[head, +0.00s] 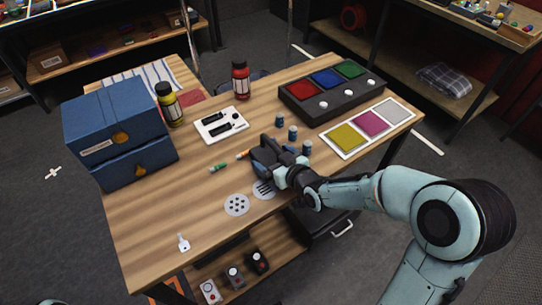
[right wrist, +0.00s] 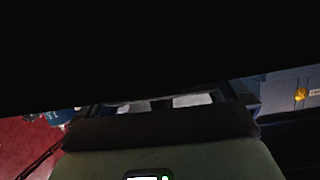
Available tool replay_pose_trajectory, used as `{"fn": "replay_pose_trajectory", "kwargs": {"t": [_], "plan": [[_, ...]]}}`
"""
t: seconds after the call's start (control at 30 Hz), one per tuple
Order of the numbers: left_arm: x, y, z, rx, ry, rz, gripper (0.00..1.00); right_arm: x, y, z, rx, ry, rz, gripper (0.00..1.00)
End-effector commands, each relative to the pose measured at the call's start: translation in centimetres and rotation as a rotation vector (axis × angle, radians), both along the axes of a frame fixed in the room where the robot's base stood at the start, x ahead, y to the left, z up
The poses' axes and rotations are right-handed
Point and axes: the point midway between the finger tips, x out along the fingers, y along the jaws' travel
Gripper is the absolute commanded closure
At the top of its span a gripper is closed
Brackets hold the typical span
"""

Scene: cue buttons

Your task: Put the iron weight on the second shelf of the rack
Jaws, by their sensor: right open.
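My right gripper (head: 268,152) is open, low over the middle of the wooden table, beside a row of small dark blue cylinders (head: 292,133). In the right wrist view a large black shape fills the upper half, and the open gripper (right wrist: 165,105) shows only in part below it. I cannot make out the iron weight for sure; it may be hidden by my gripper. Shelving with wooden boards (head: 120,50) stands at the back left, and another wooden shelf (head: 425,70) is at the right; I cannot tell which is the rack. My left gripper is out of view.
On the table (head: 150,225) are blue boxes (head: 110,115), a yellow bottle (head: 171,108), a red bottle (head: 240,82), a white panel (head: 221,125), a dark button console (head: 330,90) and a tray of coloured squares (head: 347,140). The front left is mostly clear.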

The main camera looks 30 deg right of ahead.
Motion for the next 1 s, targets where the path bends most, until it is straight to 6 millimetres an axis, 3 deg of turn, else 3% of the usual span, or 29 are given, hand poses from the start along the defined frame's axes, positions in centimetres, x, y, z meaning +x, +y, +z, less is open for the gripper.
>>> {"fn": "replay_pose_trajectory", "kwargs": {"t": [0.13, 0.17, 0.4, 0.43, 0.77, 1.0], "plan": [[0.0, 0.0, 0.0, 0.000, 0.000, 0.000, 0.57, 0.0, 0.0, 0.0, 0.000, -0.001, 0.000, 0.00], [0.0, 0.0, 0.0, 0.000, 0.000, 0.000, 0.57, 0.0, 0.0, 0.0, 0.000, -0.001, 0.000, 0.06], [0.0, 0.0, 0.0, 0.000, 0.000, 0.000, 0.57, 0.0, 0.0, 0.0, 0.000, 0.000, 0.000, 0.85], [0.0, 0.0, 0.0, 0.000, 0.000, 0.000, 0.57, 0.3, 0.0, 0.8, -0.002, -0.022, 0.001, 0.90], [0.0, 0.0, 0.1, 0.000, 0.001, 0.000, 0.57, 0.3, 0.0, 1.2, -0.003, -0.022, 0.001, 0.90], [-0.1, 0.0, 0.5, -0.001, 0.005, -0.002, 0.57, 0.3, 0.0, 4.6, -0.004, -0.029, 0.001, 0.90]]}}
